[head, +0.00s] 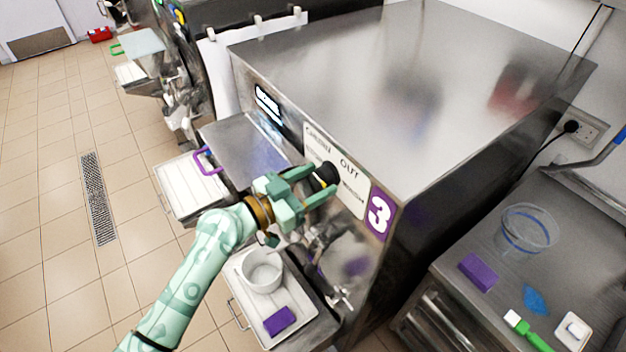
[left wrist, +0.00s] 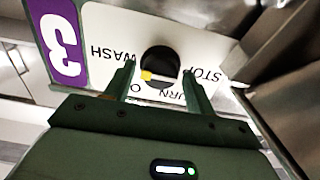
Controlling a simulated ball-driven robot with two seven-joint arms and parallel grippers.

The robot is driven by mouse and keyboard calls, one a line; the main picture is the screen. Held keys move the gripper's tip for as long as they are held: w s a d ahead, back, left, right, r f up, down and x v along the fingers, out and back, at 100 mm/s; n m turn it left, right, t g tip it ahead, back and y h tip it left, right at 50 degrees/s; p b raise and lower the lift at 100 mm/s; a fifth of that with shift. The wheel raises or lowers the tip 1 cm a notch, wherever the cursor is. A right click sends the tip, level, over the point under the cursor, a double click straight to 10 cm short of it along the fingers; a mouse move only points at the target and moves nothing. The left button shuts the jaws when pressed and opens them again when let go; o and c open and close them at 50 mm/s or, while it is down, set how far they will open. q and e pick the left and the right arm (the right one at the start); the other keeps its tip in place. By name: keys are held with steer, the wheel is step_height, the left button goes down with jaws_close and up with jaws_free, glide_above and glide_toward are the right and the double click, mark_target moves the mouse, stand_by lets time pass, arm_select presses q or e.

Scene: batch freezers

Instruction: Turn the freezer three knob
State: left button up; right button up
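The black round knob (head: 326,173) sits on the white label panel of the steel freezer marked with a purple 3 (head: 379,214). My left gripper (head: 322,184) is at the knob, its two green fingers one on each side of it. In the left wrist view the knob (left wrist: 160,64) shows a yellow mark at its lower left, between the fingertips (left wrist: 160,76). The gripper is open, with a visible gap between each finger and the knob. Contact cannot be told. Part of the knob is hidden by the fingers in the head view. My right gripper is not in view.
Below the knob, a tray (head: 238,310) holds a white pot (head: 262,270) and a purple block (head: 279,320). A steel counter (head: 450,262) at right bears a clear bowl (head: 526,230), a purple block (head: 478,272) and a green brush (head: 530,332). Floor at left is mostly clear.

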arm_select(q)
steer(key=c, duration=0.7)
